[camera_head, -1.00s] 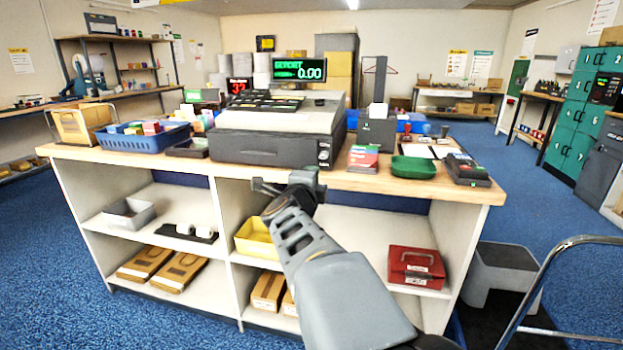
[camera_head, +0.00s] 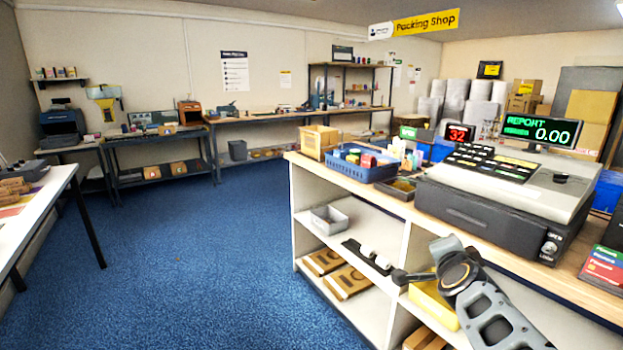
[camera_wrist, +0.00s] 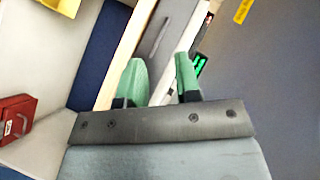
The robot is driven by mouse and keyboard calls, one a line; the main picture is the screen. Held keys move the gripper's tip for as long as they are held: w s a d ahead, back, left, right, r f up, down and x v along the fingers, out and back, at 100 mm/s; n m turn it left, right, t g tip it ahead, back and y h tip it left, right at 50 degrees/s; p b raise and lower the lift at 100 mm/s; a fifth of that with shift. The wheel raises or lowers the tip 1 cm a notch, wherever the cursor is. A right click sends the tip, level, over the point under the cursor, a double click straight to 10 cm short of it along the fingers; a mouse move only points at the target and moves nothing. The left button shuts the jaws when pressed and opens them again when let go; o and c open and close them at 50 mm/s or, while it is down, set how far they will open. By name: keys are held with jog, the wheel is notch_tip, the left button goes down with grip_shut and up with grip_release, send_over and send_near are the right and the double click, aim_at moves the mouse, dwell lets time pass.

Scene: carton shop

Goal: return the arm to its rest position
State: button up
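My arm reaches in from the lower right of the head view, folded in front of the counter's shelves (camera_head: 388,315). In that view the fingers of my gripper cannot be made out clearly. In the wrist view my gripper (camera_wrist: 160,68) shows two green fingertips with a gap between them. Nothing is held between them. The pale wooden counter edge (camera_wrist: 124,50) and a dark grey surface (camera_wrist: 265,85) lie beyond the fingers.
The counter carries a cash register (camera_head: 490,218), a blue basket (camera_head: 368,172) and a wooden box (camera_head: 318,140). A yellow bin (camera_head: 432,304) sits on the shelf behind my arm. A red box (camera_wrist: 14,118) shows in the wrist view. Blue floor at left is clear.

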jog(key=s+a+r+n+g+y+p, duration=0.2)
jog(key=s+a+n+g+y+p, duration=0.35)
jog(key=a+n+p, duration=0.4)
jog(key=s+a+n+g+p, duration=0.3)
jog(key=s+n, duration=0.3)
jog(key=s, duration=0.3)
jog(key=shift+s+a+f+g+h+p, duration=0.2)
jog(key=shift+g+h+p, duration=0.2)
jog(key=shift+g, duration=0.45)
